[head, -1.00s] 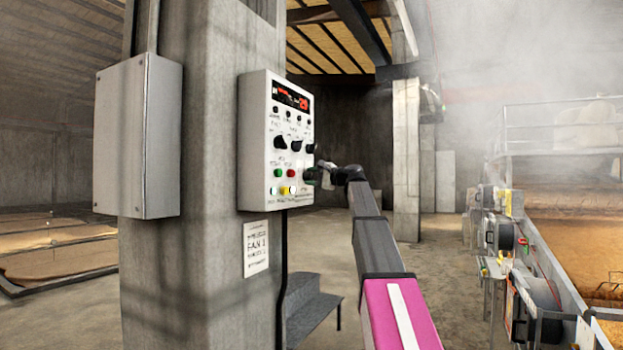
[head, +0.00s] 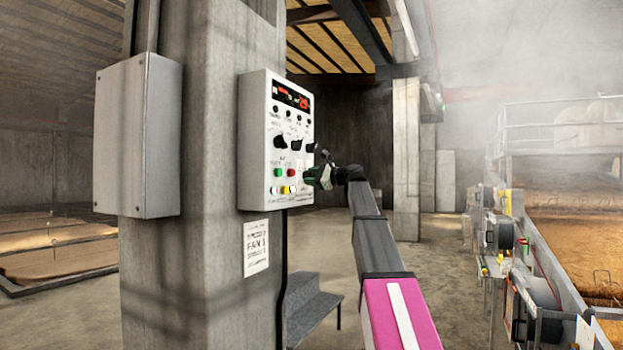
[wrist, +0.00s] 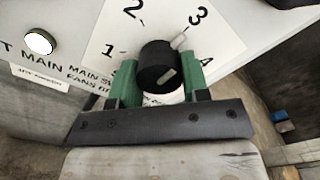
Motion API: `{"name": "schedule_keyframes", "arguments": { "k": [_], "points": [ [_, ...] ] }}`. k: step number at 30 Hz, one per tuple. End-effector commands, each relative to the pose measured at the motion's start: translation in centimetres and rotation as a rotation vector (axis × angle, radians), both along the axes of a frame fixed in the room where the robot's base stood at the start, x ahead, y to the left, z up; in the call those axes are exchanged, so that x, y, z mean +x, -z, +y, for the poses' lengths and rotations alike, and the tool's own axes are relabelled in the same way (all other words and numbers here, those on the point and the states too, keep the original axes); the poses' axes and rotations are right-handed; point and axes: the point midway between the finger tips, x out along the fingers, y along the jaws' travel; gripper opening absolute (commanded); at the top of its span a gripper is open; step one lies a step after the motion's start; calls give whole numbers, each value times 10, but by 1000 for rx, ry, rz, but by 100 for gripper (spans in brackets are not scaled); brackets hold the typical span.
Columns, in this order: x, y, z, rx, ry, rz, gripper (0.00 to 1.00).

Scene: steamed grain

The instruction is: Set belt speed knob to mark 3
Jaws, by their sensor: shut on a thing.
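The belt speed knob (wrist: 153,58) is black and sits on a white dial plate (wrist: 107,35) in the wrist view. Numerals 1, 2 and 3 show around it, with a partly covered numeral at right. A pale bar sticks out by the knob's upper right, towards the 3. A short pale mark shows on the knob's dark surface; I cannot tell which is the pointer. My gripper (wrist: 160,78) has its green fingers shut on the knob, one on each side. In the head view my gripper (head: 322,174) is at the lower right of the control panel (head: 256,150), hiding the knob.
The panel hangs on a concrete pillar (head: 200,270), with black knobs and coloured buttons beside my gripper. A grey box (head: 150,140) is on the pillar's left. A grey step (head: 305,305) stands below. Machinery with a grain bed (head: 570,235) is at right.

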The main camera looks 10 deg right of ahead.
Motion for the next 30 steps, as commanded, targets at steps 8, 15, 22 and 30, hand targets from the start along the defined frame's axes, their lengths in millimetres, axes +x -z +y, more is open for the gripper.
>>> {"name": "schedule_keyframes", "arguments": {
  "k": [8, 15, 22, 30],
  "points": [
    [-1, 1, 0, -3, 0, 1, 19],
    [0, 1, 0, -2, 0, -1, 67],
    [-4, 1, -5, -2, 1, -1, 67],
    [-31, 1, -41, -2, 3, -1, 67]
  ]
}}
